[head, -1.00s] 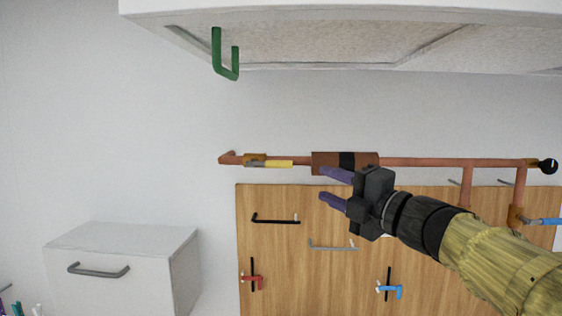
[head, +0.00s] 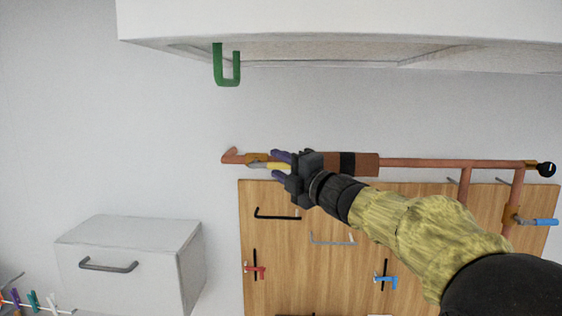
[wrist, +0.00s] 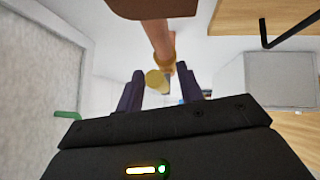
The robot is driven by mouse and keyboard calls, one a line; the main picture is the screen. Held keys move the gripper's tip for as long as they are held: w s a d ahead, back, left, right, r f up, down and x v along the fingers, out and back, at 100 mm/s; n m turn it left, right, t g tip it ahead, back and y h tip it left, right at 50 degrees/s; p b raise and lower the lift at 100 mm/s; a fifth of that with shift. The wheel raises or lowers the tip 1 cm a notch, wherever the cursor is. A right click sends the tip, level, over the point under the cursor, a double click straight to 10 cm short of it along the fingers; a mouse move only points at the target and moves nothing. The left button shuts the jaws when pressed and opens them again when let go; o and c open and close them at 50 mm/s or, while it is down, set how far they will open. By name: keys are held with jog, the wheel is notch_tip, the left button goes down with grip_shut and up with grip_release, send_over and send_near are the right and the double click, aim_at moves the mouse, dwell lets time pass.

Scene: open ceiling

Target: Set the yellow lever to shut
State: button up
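The yellow lever (head: 268,165) sits on a copper pipe at a brass valve (head: 257,157), near the pipe's left end. It lies along the pipe, pointing right. My gripper (head: 277,165) is at the lever's right end, and its purple fingers partly hide the lever. In the wrist view the fingers (wrist: 160,92) are spread apart, with the yellow lever (wrist: 156,80) showing in the gap between them, beyond or near the tips. I cannot tell whether either finger touches it.
A brown block with a black band (head: 347,163) is on the pipe right of my gripper. A wooden board (head: 340,280) with hooks hangs below. A white cabinet with a green hook (head: 228,82) is above. A grey-handled box (head: 125,255) is lower left.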

grip_shut()
